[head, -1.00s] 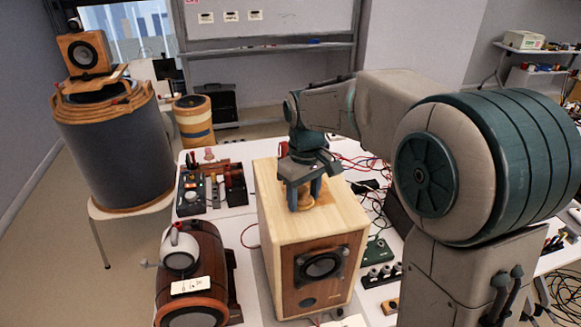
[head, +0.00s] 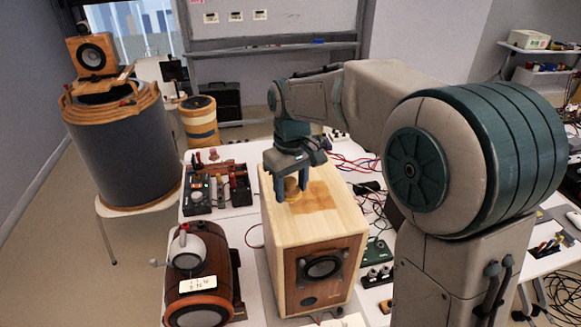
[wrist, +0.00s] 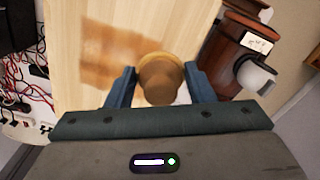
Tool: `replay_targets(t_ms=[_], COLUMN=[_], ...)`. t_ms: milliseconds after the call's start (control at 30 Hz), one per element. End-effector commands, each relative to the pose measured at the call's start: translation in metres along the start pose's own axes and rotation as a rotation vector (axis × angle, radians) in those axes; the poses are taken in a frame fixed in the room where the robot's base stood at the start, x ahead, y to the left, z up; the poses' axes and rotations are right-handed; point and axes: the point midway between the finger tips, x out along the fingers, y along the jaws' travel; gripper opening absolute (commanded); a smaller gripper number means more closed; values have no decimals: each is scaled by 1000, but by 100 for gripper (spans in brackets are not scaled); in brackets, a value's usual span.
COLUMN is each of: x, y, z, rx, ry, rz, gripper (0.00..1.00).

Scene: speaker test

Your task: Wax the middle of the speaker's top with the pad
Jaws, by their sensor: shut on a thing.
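The speaker (head: 312,231) is a pale wooden box standing on the white table, with a darker front panel and a round black driver. A brown, darkened patch (head: 319,197) lies on its top, right of my gripper; the wrist view also shows this patch (wrist: 112,55). My gripper (head: 290,191) is shut on the pad (wrist: 160,78), a round brown piece with a knob-like grip between the blue fingers. The pad is over the left part of the top, close to the left edge. I cannot tell whether its underside touches the wood, since the fingers partly hide it.
A dark wooden barrel-shaped device (head: 212,262) with a white part on top stands left of the speaker. A black control box (head: 197,195) is behind it. Loose cables (head: 372,207) and a green board (head: 377,253) lie right of the speaker. A large grey drum (head: 125,160) stands far left.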

Motion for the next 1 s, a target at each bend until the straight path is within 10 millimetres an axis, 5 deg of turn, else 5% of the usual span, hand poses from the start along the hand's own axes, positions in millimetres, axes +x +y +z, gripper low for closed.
replay_targets(t_ms=[300,1000], x=[-29,-30], y=[1,2], z=[0,1], rx=[2,3], ry=[1,1], rz=[0,0], gripper=[30,30])
